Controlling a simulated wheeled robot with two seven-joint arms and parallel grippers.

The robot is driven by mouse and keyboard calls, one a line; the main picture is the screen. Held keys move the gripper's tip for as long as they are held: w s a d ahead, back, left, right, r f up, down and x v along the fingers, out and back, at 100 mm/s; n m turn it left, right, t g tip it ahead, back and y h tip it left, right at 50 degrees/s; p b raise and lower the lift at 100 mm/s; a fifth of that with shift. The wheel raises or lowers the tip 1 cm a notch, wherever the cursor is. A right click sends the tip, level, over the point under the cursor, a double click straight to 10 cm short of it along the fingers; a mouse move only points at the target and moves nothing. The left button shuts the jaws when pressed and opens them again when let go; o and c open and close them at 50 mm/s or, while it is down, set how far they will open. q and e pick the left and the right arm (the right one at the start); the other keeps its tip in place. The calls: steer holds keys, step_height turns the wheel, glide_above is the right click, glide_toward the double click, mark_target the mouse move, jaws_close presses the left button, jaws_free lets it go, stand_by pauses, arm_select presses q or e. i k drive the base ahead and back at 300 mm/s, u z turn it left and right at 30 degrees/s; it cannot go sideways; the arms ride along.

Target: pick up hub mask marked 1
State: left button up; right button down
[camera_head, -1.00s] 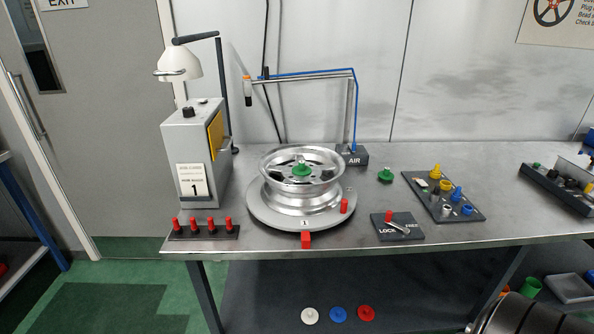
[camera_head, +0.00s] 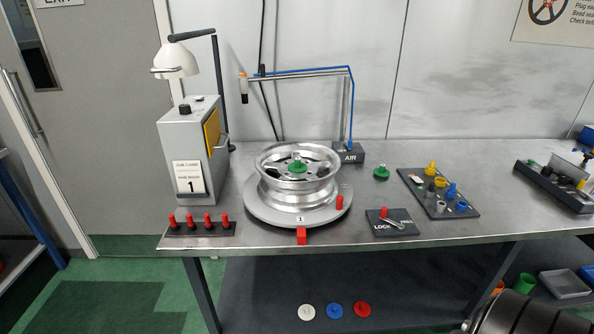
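No mark 1 is readable on any loose disc, so I cannot tell which one is the hub mask marked 1. A white disc (camera_head: 306,312), a blue disc (camera_head: 334,311) and a red disc (camera_head: 362,309) with small central knobs lie in a row on the lower shelf. A green knobbed piece (camera_head: 381,173) sits on the bench, and another green piece (camera_head: 298,166) sits in the centre of the silver wheel (camera_head: 295,195). A grey cabinet (camera_head: 190,145) carries a card with a large 1 (camera_head: 189,178). Neither gripper is in view.
The wheel rests on a round grey turntable (camera_head: 262,210). Red pegs stand in a strip (camera_head: 201,229) at the front left. A lock plate (camera_head: 392,223), a tray of coloured plugs (camera_head: 466,211) and an air arm (camera_head: 300,74) are nearby.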

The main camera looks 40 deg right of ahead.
mark_target(297, 166)
steer(key=z, duration=0.55)
steer(key=k, duration=1.25)
steer(key=z, duration=0.95)
steer(key=i, duration=0.45)
steer(key=z, duration=0.7)
steer(key=i, duration=0.95)
steer(key=u, duration=0.6)
steer(key=i, duration=0.85)
steer(key=u, duration=0.75)
